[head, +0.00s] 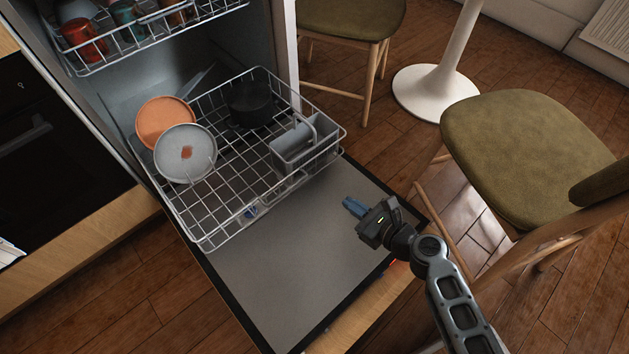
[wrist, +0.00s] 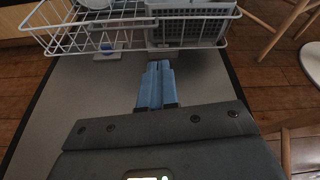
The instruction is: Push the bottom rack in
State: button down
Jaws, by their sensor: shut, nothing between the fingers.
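The bottom rack (head: 210,244) is a white wire basket pulled partly out over the open dishwasher door (head: 283,283). It holds an orange plate (head: 164,118), a grey plate (head: 186,165) with a reddish spot, a black pot (head: 249,103) and a grey cutlery basket (head: 290,147). My gripper (head: 352,206) has blue fingers, shut and empty. It is above the door, in front of the rack's front side and apart from it. In the wrist view the fingers (wrist: 157,85) point at the rack's front (wrist: 118,28), near the cutlery basket (wrist: 190,27).
The upper rack (head: 150,45) with several cups hangs above inside the dishwasher. A chair with a green seat (head: 525,150) stands close to the right of my arm. Another chair (head: 350,18) and a white table base (head: 436,92) are behind. The outer part of the door is bare.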

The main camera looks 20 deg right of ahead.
jog(key=w+m, duration=0.2)
jog(key=w, duration=0.1)
jog(key=b, duration=0.5)
send_near(304, 165)
jog(key=shift+y, duration=0.3)
jog(key=x, duration=0.5)
jog(key=shift+w+d+f, duration=0.15)
jog(key=shift+d+f, duration=0.05)
jog(key=shift+f, duration=0.2)
jog(key=shift+w+a, duration=0.2)
jog(key=shift+w, duration=0.25)
